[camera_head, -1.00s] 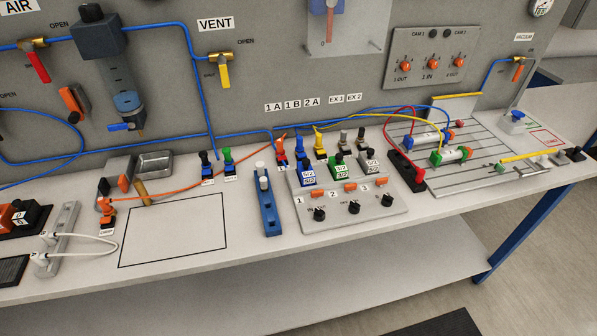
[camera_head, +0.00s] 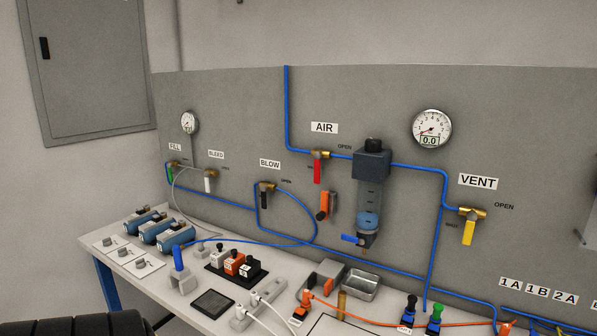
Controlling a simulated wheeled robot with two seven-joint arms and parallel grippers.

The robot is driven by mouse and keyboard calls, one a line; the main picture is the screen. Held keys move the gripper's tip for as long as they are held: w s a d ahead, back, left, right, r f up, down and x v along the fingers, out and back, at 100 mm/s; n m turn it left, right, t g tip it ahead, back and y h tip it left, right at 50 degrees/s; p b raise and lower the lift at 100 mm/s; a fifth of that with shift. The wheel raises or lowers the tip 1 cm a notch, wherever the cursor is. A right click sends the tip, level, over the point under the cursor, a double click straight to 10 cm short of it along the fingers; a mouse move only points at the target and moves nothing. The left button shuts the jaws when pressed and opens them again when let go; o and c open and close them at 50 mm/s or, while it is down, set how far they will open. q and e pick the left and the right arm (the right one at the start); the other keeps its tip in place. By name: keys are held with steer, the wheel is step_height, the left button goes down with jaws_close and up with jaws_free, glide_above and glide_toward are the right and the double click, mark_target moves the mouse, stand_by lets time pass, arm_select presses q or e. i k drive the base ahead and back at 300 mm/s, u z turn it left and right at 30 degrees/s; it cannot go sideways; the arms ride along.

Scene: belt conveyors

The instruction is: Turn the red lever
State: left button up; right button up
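The red lever (camera_head: 317,172) hangs straight down from a brass valve (camera_head: 319,154) on the grey panel, under the AIR label (camera_head: 324,128). An OPEN mark stands to the right of the valve. A blue pipe comes down from above into the valve and runs on right to the dark filter unit (camera_head: 371,165). Neither of my grippers can be made out in the view. A black ribbed shape at the bottom left is cut off by the frame edge.
An orange-and-black handle (camera_head: 324,206) hangs just below the red lever. Other valves carry a yellow lever (camera_head: 468,232), a black lever (camera_head: 264,200), a white lever (camera_head: 208,184) and a green lever (camera_head: 170,173). The bench (camera_head: 190,292) below holds blocks, cylinders and a metal tray (camera_head: 360,284).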

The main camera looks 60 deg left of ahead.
mark_target(317, 155)
steer(key=u, duration=1.65)
